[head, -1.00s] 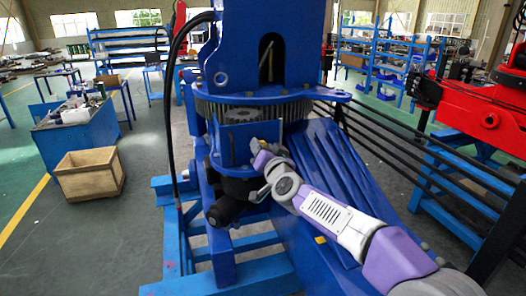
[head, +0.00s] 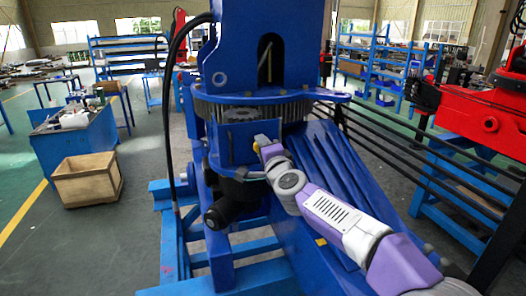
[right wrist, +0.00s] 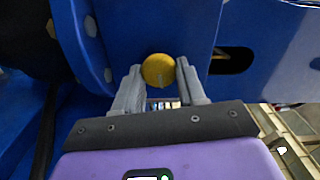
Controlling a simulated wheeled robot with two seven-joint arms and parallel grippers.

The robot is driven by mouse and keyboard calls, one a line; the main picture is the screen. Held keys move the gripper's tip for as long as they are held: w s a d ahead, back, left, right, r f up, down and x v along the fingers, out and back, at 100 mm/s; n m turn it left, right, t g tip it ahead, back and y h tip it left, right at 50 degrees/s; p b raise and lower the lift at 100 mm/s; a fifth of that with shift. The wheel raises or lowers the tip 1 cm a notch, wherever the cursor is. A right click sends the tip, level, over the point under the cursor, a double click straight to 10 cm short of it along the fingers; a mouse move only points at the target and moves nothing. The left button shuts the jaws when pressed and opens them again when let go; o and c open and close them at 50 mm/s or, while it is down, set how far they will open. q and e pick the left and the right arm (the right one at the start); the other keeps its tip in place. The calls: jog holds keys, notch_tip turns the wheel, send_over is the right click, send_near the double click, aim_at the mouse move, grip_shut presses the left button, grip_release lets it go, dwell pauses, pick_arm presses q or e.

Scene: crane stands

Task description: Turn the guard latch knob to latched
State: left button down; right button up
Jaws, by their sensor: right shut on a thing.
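The guard latch knob is yellow and round. In the right wrist view the knob (right wrist: 158,71) sits between the two grey fingers of my right gripper (right wrist: 159,88), which is shut on it. In the head view the yellow knob (head: 261,140) shows small at the fingertips of my right gripper (head: 262,146), against the blue guard plate (head: 232,150) below the toothed ring. The knob's pointer or marking cannot be made out. My left gripper does not show.
The blue crane stand (head: 265,40) fills the middle, with a toothed slewing ring (head: 240,108) and a black motor (head: 222,212) near my arm. A dark slot (right wrist: 232,60) is right of the knob. A wooden crate (head: 88,180) stands on the floor at left.

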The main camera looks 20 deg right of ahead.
jog(key=shift+f+m, duration=0.1)
jog(key=shift+m, duration=0.7)
jog(key=o, duration=1)
jog(key=shift+s+d+b, duration=0.1)
jog(key=shift+s+b, duration=0.45)
jog(key=shift+s, duration=3.25)
